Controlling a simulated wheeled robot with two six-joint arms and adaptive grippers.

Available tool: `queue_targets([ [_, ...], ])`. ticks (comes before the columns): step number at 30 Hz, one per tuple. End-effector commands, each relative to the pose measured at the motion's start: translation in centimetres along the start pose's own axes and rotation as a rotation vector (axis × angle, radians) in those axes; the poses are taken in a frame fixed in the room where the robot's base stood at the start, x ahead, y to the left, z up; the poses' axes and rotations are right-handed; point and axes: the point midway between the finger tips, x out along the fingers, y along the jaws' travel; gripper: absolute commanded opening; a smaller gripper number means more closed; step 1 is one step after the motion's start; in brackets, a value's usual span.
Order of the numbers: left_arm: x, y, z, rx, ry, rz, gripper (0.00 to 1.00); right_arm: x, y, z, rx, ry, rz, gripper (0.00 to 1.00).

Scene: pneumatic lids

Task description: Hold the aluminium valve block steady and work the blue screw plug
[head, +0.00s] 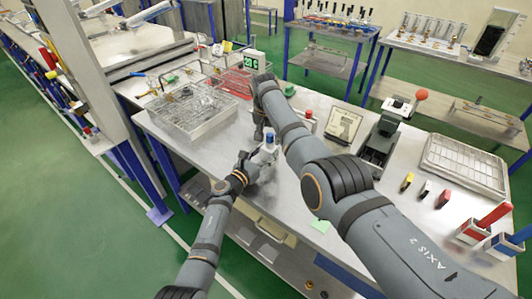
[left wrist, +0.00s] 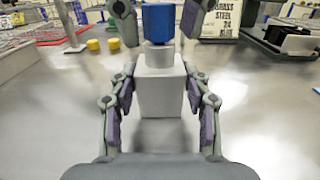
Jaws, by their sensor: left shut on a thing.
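The aluminium valve block (left wrist: 160,85) stands upright on the bench, pale grey, in the middle of the left wrist view. The blue screw plug (left wrist: 158,22) sits on top of it. In the head view, the block (head: 267,156) and plug (head: 269,138) look small between my arms. My left gripper (left wrist: 160,105) is shut on the block, one finger on each side. My right gripper (left wrist: 158,12) points down, with a finger on each side of the plug and visible gaps between. It is open. Its fingers are mostly hidden by my arm in the head view.
A wire basket (head: 195,122) stands left on the bench. Two yellow pieces (left wrist: 93,45) lie behind the block. The bench front beside the block is clear.

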Motion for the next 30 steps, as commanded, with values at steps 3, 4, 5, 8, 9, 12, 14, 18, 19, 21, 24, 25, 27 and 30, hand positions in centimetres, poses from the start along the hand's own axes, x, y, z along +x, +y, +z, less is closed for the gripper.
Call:
queue_targets([
  [3,0.0,0.01,0.01,0.0,0.0,0.0,0.0,0.0,0.01,-0.01,-0.001,0.0,0.0,0.26],
  [4,0.0,0.01,0.01,0.0,0.0,0.0,0.0,0.0,0.01,-0.01,-0.001,0.0,0.0,0.22],
  [5,0.0,0.01,0.01,0.0,0.0,0.0,0.0,0.0,0.01,-0.01,-0.001,0.0,0.0,0.18],
  [8,0.0,0.01,0.01,0.0,0.0,0.0,0.0,0.0,0.02,-0.02,-0.001,0.0,0.0,0.04],
  [9,0.0,0.0,0.01,0.0,0.0,0.0,0.0,0.0,0.02,-0.01,-0.001,0.0,0.0,0.0],
  [12,0.0,0.0,0.01,0.0,0.0,0.0,0.0,0.01,0.03,-0.03,-0.012,0.0,-0.004,0.0],
  [14,0.0,0.0,0.0,0.0,0.0,0.0,0.0,0.06,0.1,-0.07,-0.061,0.001,-0.018,0.0],
  [18,0.0,-0.01,0.02,0.0,0.0,0.0,0.0,0.07,0.56,-0.27,-0.305,0.003,-0.08,0.0],
  [19,0.0,-0.01,0.02,0.0,0.0,0.0,0.0,0.04,0.61,-0.31,-0.363,0.004,-0.095,0.0],
  [21,0.0,-0.02,0.02,0.0,0.0,-0.001,0.0,0.01,0.76,-0.37,-0.49,0.003,-0.127,0.0],
  [24,0.0,-0.03,0.02,0.0,0.0,-0.001,0.0,-0.01,0.93,-0.45,-0.623,0.003,-0.159,0.0],
  [25,0.0,-0.03,0.02,0.0,0.0,-0.001,0.0,-0.02,0.92,-0.44,-0.647,0.003,-0.166,0.0],
  [27,0.0,-0.03,0.01,0.0,0.0,-0.001,0.0,-0.03,0.91,-0.43,-0.679,0.003,-0.174,0.0],
  [30,-0.01,-0.03,0.01,0.0,0.0,-0.001,0.0,-0.03,0.89,-0.42,-0.683,0.003,-0.174,0.0],
])
